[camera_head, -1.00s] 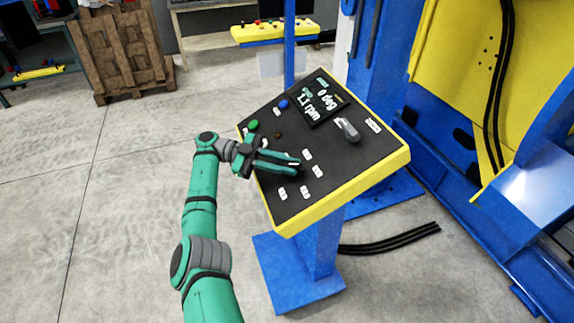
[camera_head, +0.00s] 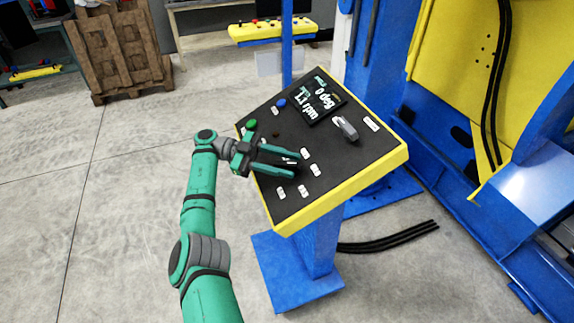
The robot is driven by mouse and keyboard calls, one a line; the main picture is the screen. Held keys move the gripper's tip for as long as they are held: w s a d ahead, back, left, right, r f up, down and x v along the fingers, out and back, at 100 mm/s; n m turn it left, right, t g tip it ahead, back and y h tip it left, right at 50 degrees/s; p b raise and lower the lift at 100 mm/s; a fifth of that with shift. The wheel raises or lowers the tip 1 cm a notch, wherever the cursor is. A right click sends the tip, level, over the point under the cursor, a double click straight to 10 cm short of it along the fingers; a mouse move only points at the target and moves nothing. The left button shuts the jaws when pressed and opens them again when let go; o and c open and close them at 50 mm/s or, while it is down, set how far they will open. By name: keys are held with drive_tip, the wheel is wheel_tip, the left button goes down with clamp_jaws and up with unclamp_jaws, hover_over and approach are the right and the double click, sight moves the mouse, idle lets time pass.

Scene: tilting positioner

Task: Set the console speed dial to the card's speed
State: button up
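The console (camera_head: 352,182) is a tilted black panel with a yellow rim on a blue post. Its display (camera_head: 315,100) shows 0 deg and what looks like 1.1 rpm, though the small digits are hard to read. My gripper (camera_head: 295,165) is over the panel's left half, its two green fingers spread apart. A small dark shape and a white mark show between the fingertips. The speed dial is probably there, but its pointer cannot be made out. White labels (camera_head: 315,170) lie around the fingertips. I cannot identify the card with the speed.
A grey lever (camera_head: 345,128), a blue button (camera_head: 281,103) and a green button (camera_head: 251,124) are on the panel. The blue and yellow positioner (camera_head: 460,80) stands at the right. Black cables (camera_head: 390,239) lie on the floor. A wooden pallet (camera_head: 118,52) stands back left. The left floor is clear.

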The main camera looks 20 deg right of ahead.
wheel_tip(320, 180, up, 2)
drive_tip(key=shift+r, duration=0.2)
drive_tip(key=s+a+r, duration=0.3)
drive_tip(key=s+r, duration=0.7)
drive_tip(key=s, duration=0.3)
drive_tip(key=shift+s+a, duration=0.3)
drive_tip(key=shift+a, duration=0.05)
